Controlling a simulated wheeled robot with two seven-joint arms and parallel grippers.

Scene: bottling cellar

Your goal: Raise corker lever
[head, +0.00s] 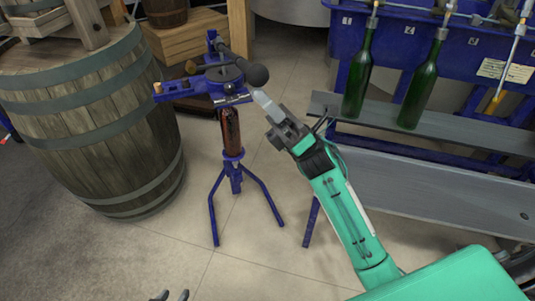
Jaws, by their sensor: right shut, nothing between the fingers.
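The blue floor corker (233,165) stands on tripod legs in the middle of the head view. A dark brown bottle (230,130) is upright in it, under the corker's head.
A large wooden barrel (92,115) stands close left of the corker. A blue filling machine (430,55) with green bottles (358,80) on a grey shelf (455,135) is at the right. A wooden crate (185,40) is behind. The floor in front is clear.

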